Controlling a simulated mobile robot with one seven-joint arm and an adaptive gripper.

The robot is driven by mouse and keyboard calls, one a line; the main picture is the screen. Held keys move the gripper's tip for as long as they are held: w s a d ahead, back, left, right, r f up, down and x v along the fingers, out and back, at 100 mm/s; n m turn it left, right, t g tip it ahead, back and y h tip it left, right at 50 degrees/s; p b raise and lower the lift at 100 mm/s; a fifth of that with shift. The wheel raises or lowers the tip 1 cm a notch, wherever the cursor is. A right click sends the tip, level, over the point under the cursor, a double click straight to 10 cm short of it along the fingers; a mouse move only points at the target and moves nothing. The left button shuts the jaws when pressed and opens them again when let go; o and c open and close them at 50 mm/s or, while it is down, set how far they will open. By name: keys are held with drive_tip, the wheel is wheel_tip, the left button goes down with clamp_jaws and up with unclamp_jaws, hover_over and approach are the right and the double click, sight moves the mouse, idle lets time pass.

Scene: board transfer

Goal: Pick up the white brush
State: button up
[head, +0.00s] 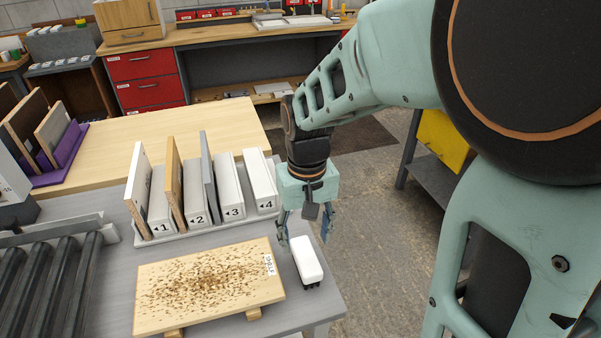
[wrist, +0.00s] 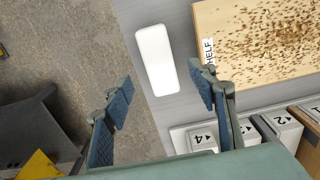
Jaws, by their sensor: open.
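The white brush (head: 306,259) lies on the grey table near its right edge, just right of the wooden board. It has a white top and dark bristles below. In the wrist view the white brush (wrist: 157,60) lies beyond the fingertips, roughly between the two fingers' lines. My gripper (head: 307,232) is open and empty above the table, a little behind the brush in the head view. In the wrist view my gripper (wrist: 160,95) shows both fingers spread wide, with neither seen touching the brush.
A wooden board (head: 205,285) covered in brown debris lies left of the brush. A rack (head: 205,229) with numbered slots and upright boards stands behind it. Rollers (head: 50,285) are at far left. The table edge drops to the floor (head: 375,215) on the right.

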sight(306, 255)
wheel_tip(306, 255, down, 7)
idle(0.4)
drive_tip(key=c, duration=1.3)
drive_tip(key=shift+r, duration=0.15)
drive_tip(key=shift+r+p, duration=0.7)
drive_tip(key=shift+r, duration=0.15)
drive_tip(key=s+a+r+p, duration=0.5)
drive_tip(key=s+a+r, duration=0.1)
drive_tip(key=a+r, duration=0.1)
drive_tip(key=s+a+r+p, duration=0.3)
drive_tip(key=r, duration=0.1)
drive_tip(key=shift+s+a+p, duration=0.15)
drive_tip(key=shift+s+p, duration=0.05)
drive_tip(key=shift+p, duration=0.1)
